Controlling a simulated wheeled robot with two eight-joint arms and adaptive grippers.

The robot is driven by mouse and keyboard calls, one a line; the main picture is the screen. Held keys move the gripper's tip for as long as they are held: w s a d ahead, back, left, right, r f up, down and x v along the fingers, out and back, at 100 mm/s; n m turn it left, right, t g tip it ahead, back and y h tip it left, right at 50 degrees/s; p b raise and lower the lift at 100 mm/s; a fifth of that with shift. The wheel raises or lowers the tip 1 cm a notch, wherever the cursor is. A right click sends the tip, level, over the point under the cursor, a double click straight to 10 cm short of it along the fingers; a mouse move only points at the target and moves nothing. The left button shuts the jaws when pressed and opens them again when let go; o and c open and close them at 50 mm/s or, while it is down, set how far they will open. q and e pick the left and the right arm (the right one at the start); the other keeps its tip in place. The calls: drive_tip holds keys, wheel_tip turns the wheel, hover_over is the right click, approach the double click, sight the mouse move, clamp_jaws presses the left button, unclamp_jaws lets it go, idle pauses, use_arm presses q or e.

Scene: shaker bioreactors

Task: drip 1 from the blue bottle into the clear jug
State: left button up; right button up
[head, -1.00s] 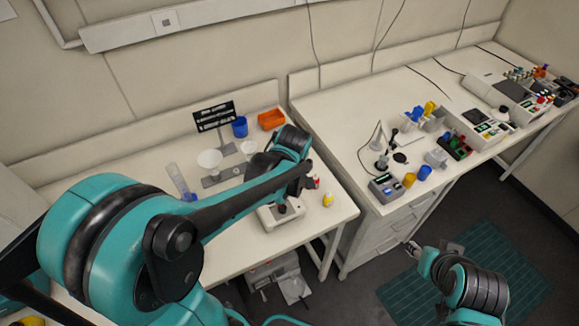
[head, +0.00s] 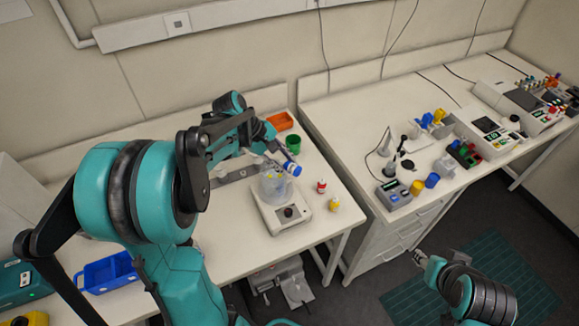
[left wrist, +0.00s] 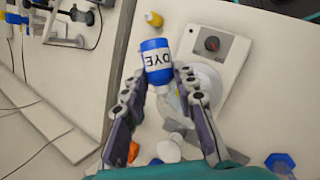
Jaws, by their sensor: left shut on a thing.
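My left gripper (head: 276,153) is shut on the blue bottle (head: 291,168), above the left bench. In the left wrist view the bottle (left wrist: 157,62) has a white label reading DYE and sits between the two fingers (left wrist: 160,95). It is tilted, with a pale nozzle on the side toward the palm. The clear jug (head: 275,188) stands on the white stirrer (head: 287,220), just below and left of the bottle in the head view. I cannot tell whether any drop leaves the nozzle. My right gripper (head: 422,260) is low over the floor; its fingers are too small to read.
A red bottle (head: 321,187) and a yellow bottle (head: 334,204) stand right of the stirrer, near the bench edge. A green cup (head: 293,145) and an orange tray (head: 279,121) are behind. A blue tray (head: 106,272) lies at lower left. The right bench holds several devices.

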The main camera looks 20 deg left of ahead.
use_arm(q)
drive_tip(key=shift+w+a+r+h+b, duration=0.1)
drive_tip(key=shift+a+h+b, duration=0.2)
drive_tip(key=shift+a+h, duration=0.15)
drive_tip(key=shift+w+a+r+h+b, duration=0.1)
drive_tip(key=shift+a+h+b, duration=0.2)
drive_tip(key=shift+a, duration=0.25)
drive_tip(key=shift+n+h, duration=0.3)
drive_tip(key=shift+h, duration=0.05)
drive_tip(key=shift+a+r+h+b, duration=0.15)
drive_tip(key=shift+a+h+b, duration=0.15)
drive_tip(key=shift+b, duration=0.1)
drive_tip(key=shift+d, duration=0.1)
drive_tip(key=shift+w+a+r+n+g+h+b, duration=0.15)
drive_tip(key=shift+a+h+b, duration=0.1)
drive_tip(key=shift+h+b, duration=0.55)
drive_tip(key=shift+s+a+r+n+g+h+b, duration=0.1)
drive_tip(key=shift+a+n+g+h+b, duration=0.1)
drive_tip(key=shift+h+b, duration=0.6)
